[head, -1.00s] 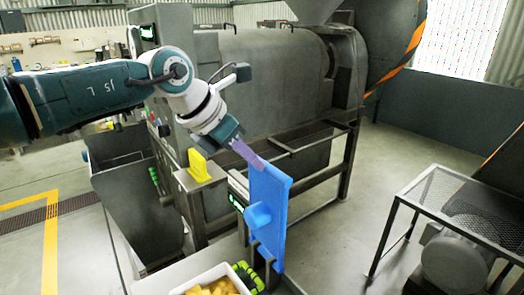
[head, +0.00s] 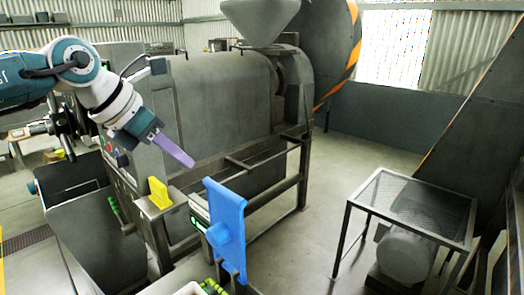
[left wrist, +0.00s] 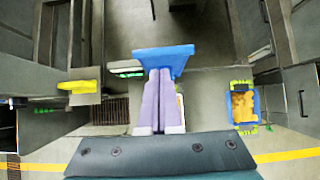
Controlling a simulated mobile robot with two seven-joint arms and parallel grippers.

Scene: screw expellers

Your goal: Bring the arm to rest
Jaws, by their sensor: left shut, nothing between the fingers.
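My left gripper (head: 189,161) is shut and empty, its purple fingers together and pointing down to the right. It is in the air in front of the grey machine, up and left of a blue panel with a knob (head: 226,228). In the head view a gap shows between the fingertips and the panel. In the left wrist view the shut fingers (left wrist: 160,75) overlap the lower edge of the blue panel (left wrist: 163,56), which lies beyond them. My right gripper is not in view.
A yellow block (head: 159,193) sits on a grey post left of the panel. The large grey machine (head: 225,100) stands behind. A mesh-topped frame (head: 415,205) is at right, with open floor (head: 325,195) between. A container of yellow pieces (left wrist: 242,106) shows in the wrist view.

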